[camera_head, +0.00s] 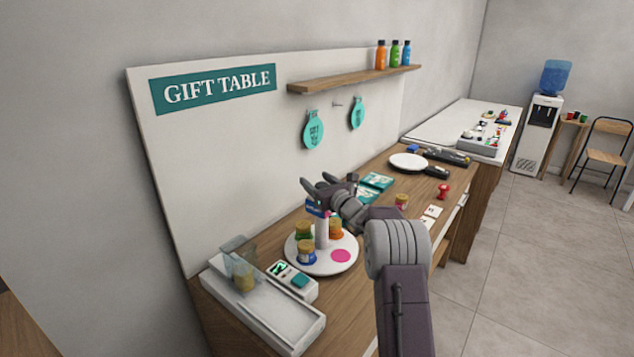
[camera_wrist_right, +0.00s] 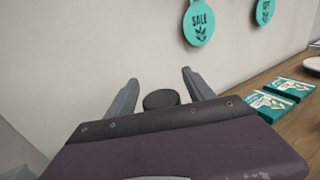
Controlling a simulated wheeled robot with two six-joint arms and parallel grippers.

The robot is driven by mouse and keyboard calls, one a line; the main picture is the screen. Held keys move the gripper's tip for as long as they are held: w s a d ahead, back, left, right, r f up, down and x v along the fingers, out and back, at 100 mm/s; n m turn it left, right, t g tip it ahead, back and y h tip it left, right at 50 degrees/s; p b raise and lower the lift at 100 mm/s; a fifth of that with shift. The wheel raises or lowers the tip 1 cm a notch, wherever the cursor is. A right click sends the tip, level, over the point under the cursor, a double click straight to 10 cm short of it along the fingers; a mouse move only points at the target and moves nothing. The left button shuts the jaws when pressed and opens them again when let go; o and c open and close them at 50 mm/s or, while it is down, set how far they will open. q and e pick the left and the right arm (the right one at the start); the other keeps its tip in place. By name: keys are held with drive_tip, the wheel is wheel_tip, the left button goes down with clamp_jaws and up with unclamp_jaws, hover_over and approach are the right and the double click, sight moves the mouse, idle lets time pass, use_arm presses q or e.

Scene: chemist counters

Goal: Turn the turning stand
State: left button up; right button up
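The turning stand (camera_head: 319,264) is a round white disc with a white centre post, on the wooden counter. Several small jars stand on it, among them a blue-labelled one (camera_head: 306,251), a green one (camera_head: 304,230) and an orange one (camera_head: 336,228). A pink round spot (camera_head: 341,256) lies on the disc's front right. My right gripper (camera_head: 316,184) is above the stand, near the top of the post, its fingers spread. In the right wrist view (camera_wrist_right: 158,85) the fingers are apart, with a dark round piece between their bases. Contact with the post cannot be told. My left gripper is not in view.
A card device (camera_head: 292,281) and a white tray (camera_head: 262,312) are close left of the stand. Teal cards (camera_head: 376,181), a white plate (camera_head: 408,161) and a red stamp-like object (camera_head: 444,191) lie farther right. A shelf (camera_head: 350,80) and hanging teal tags (camera_head: 313,131) are on the back panel.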

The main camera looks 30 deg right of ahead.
drive_tip(key=s+b, duration=0.2)
drive_tip(key=s, duration=0.7)
drive_tip(key=shift+d+b, duration=0.25)
drive_tip(key=shift+b, duration=0.05)
